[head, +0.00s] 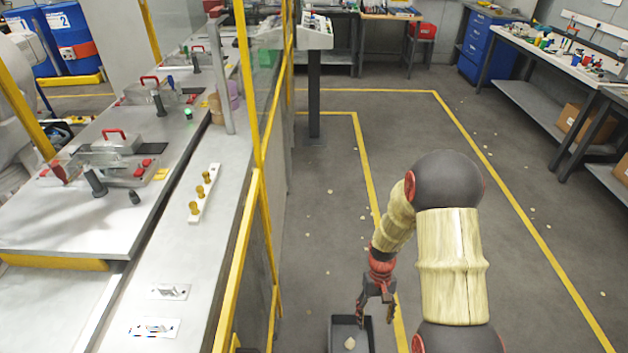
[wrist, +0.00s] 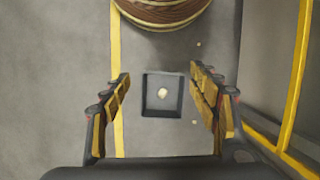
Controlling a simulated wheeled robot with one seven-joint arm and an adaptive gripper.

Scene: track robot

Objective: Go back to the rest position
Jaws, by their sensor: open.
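My gripper (head: 376,292) hangs at the end of my bent arm, fingers pointing down, above a dark tray. In the wrist view my gripper (wrist: 163,108) shows its two fingers wide apart with nothing between them. The dark square tray (head: 338,324) stands on the floor below it, partly cut off by the lower picture edge. The tray (wrist: 150,131) also shows in the wrist view between the fingers and farther down. A small pale piece (head: 350,343) lies inside the tray. It also shows in the wrist view (wrist: 162,92).
A yellow-framed fence (head: 254,200) stands left of my arm, with a metal workbench (head: 180,250) behind it. A pedestal (head: 314,95) stands farther ahead. Small pale bits (head: 330,191) are scattered on the floor. Open floor (head: 420,125) lies ahead, with benches (head: 545,100) at the right.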

